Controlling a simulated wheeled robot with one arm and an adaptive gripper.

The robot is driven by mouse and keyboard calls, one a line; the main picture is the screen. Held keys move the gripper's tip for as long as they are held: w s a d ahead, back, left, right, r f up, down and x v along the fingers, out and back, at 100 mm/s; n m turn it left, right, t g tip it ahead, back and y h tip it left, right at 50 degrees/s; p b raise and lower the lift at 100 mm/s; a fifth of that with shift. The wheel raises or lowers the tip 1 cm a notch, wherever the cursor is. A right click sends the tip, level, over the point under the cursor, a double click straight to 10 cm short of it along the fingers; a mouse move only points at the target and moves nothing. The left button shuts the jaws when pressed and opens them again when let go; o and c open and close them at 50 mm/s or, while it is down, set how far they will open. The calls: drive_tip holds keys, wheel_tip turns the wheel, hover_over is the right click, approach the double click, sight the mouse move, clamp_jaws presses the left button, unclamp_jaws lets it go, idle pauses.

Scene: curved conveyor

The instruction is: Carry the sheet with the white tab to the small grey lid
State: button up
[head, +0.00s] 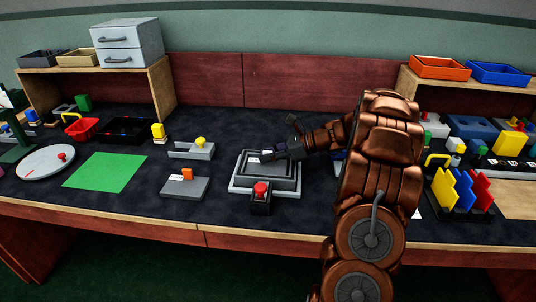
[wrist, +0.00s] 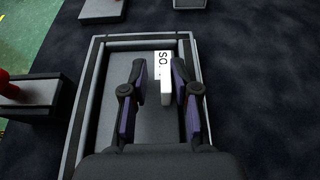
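A grey sheet (wrist: 118,60) lies in a shallow grey-rimmed tray (head: 290,192). A white tab (wrist: 166,88) stands up from it, with a white label (wrist: 161,58) reading "SO" beside it, partly hidden. My gripper (wrist: 158,82) is over the sheet with its dark fingers apart, one on each side of the tab. A gap shows at the left finger; the right finger is very close to the tab. In the head view my gripper (head: 275,154) is low over the tray. A small grey lid-like block with an orange tab (head: 185,187) and a white label lies left of the tray.
A red button on a dark box (head: 261,200) stands at the tray's front edge. A grey block with a yellow knob (head: 195,150) lies behind left. A green mat (head: 105,172) is farther left. Coloured upright plates (head: 462,190) stand at the right.

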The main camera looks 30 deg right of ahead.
drive_tip(key=shift+d, duration=0.1)
drive_tip(key=shift+r, duration=0.2)
drive_tip(key=v, duration=1.2)
drive_tip(key=shift+p, duration=0.45)
